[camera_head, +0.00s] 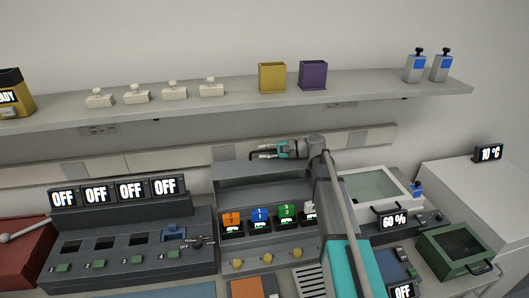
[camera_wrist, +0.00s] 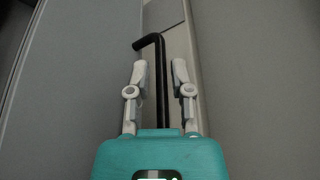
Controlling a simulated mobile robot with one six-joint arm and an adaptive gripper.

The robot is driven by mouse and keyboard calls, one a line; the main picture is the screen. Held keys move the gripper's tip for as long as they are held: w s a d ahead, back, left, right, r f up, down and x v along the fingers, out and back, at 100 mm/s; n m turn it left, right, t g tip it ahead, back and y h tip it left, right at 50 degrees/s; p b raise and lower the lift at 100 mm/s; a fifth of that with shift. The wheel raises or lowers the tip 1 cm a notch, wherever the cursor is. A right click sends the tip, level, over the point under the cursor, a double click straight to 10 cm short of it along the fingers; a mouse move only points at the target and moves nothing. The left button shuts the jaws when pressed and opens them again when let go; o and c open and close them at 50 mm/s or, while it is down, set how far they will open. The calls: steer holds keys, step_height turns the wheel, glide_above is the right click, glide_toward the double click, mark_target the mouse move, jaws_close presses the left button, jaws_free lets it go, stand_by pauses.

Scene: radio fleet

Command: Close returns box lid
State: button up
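My gripper (camera_head: 268,150) is teal with light grey fingers. It points left above the back of the grey middle unit in the head view. In the wrist view the fingers (camera_wrist: 160,80) stand apart, with a thin black bent bar (camera_wrist: 160,60) showing between them. There is a gap on each side of the bar, and I see no contact. No box is labelled as the returns box. A green box (camera_head: 429,245) with a dark top and black handle stands at the right. I cannot tell whether its lid is fully down.
The grey middle unit (camera_head: 270,250) holds several coloured, numbered items. A shelf (camera_head: 230,104) runs above my gripper with yellow (camera_head: 272,77) and purple (camera_head: 313,75) bins. A pale glass-topped box (camera_head: 345,177) is right of my arm. A red box (camera_head: 20,262) is far left.

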jaws_close()
steer(key=shift+s, duration=0.4)
stand_by(0.4)
